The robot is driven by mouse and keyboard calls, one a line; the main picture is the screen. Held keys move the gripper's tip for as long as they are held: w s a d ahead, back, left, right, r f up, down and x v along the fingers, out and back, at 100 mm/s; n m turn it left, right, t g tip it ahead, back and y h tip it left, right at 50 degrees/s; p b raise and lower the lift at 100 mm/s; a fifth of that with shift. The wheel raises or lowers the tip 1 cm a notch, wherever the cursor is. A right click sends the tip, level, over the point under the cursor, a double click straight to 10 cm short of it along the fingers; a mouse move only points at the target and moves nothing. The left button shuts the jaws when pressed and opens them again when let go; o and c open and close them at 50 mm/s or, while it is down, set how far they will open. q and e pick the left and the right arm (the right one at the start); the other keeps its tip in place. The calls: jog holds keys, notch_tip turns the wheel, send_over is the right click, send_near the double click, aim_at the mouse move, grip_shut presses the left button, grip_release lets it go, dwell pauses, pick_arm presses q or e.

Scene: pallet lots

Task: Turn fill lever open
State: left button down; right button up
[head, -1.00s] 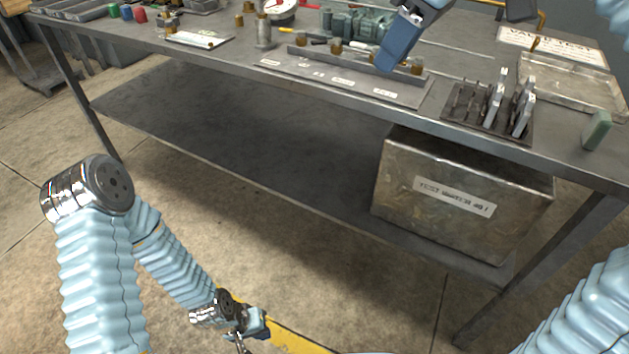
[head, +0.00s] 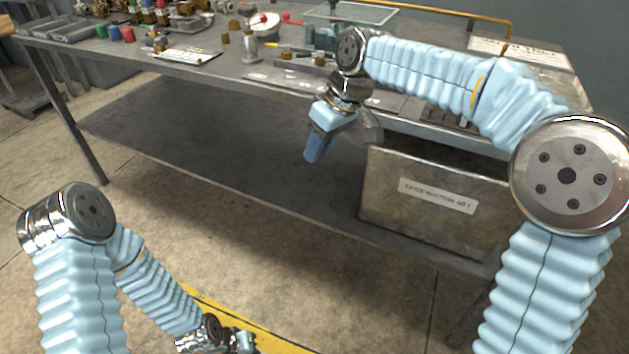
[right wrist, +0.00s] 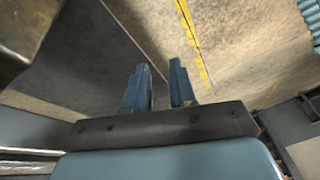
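My right gripper (head: 317,150) hangs in front of the bench's front edge, pointing down, below the bench top. In the right wrist view its two blue fingers (right wrist: 160,88) stand apart with nothing between them, over bare floor. My left gripper (head: 242,343) is low at the bottom edge, far from the bench, small and partly cut off. A red knob (head: 287,17) shows at the back of the bench beside a white round gauge (head: 263,22) and a clear tank (head: 350,14). I cannot tell whether this knob is the fill lever. My right arm hides part of the rig.
The steel bench (head: 210,65) has a lower shelf (head: 220,150) carrying a labelled metal box (head: 430,220) close to my right gripper. Coloured cylinders (head: 113,33) and a paper sheet (head: 188,56) lie at the left. A yellow rail (head: 440,12) runs behind.

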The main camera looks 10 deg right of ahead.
notch_tip(320, 180, down, 10)
jog(key=w+m, duration=0.1)
jog(key=shift+a, duration=0.35)
jog(key=shift+o, duration=0.2)
jog(key=shift+w, duration=0.1)
